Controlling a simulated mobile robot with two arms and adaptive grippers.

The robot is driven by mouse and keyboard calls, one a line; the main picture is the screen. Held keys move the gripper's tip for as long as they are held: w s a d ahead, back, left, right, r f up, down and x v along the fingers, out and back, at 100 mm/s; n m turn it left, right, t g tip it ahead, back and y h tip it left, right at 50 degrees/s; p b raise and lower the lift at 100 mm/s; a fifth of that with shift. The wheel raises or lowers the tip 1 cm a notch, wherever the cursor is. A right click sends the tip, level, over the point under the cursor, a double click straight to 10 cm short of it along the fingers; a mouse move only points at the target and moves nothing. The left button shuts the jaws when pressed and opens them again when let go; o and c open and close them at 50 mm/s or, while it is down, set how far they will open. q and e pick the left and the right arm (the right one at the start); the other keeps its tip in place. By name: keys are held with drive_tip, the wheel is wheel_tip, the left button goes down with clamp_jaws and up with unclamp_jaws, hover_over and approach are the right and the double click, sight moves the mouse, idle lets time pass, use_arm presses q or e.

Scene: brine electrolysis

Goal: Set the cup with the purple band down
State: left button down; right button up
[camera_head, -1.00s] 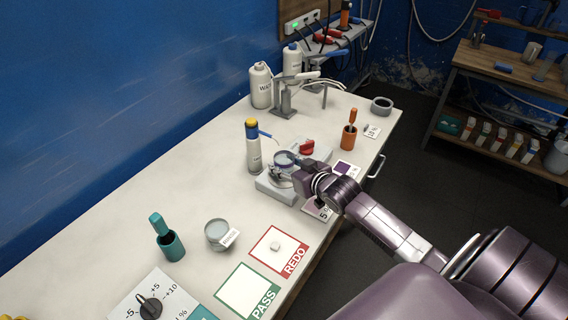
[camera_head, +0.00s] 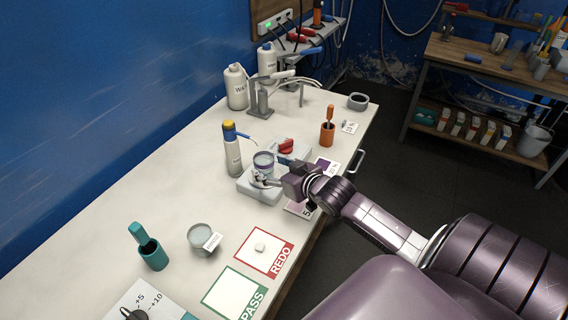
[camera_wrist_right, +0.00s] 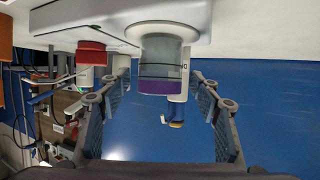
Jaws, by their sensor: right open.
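The cup with the purple band (camera_head: 264,161) stands upright on a pale grey block-shaped device (camera_head: 244,184) near the middle of the bench. In the right wrist view, which shows the scene upside down, the cup (camera_wrist_right: 161,62) is clear glass with a purple band near its rim. My right gripper (camera_head: 269,181) is open at the near side of the cup. In the wrist view its two fingers (camera_wrist_right: 152,82) are spread wide, with visible gaps on both sides of the cup. My left gripper is not in view.
A bottle with a yellow cap (camera_head: 232,152) stands close behind the device. A red knob (camera_head: 286,146) is beside the cup. An orange holder (camera_head: 327,134) stands farther right.

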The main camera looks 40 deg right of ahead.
drive_tip(key=v, duration=0.8)
drive_tip(key=shift+b, duration=0.35)
